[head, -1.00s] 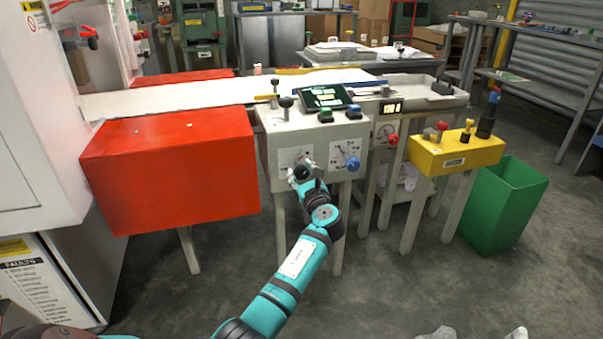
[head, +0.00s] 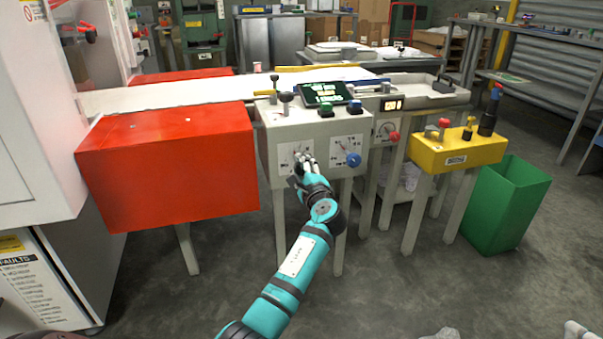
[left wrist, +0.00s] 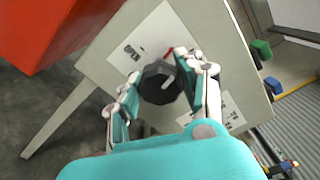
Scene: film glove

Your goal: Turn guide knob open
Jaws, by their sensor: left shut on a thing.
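A black knob (left wrist: 160,84) with a white pointer line sits on a white dial plate (left wrist: 150,45) with a red mark. My left gripper (left wrist: 163,88) is shut around this knob, one finger on each side. In the head view my left gripper (head: 305,160) is at the left dial (head: 286,158) on the front of the grey control box (head: 315,128), and it hides the knob. A blue knob (head: 354,160) is on the right dial (head: 345,147). Pale parts, perhaps of my right gripper, show at the bottom right edge; its jaws are unclear.
A red box (head: 165,165) stands close to the left of the control box. Green (head: 327,108) and blue (head: 354,107) buttons and a screen (head: 325,94) are on top. A yellow box (head: 455,151) and a green bin (head: 508,205) stand right. The floor in front is clear.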

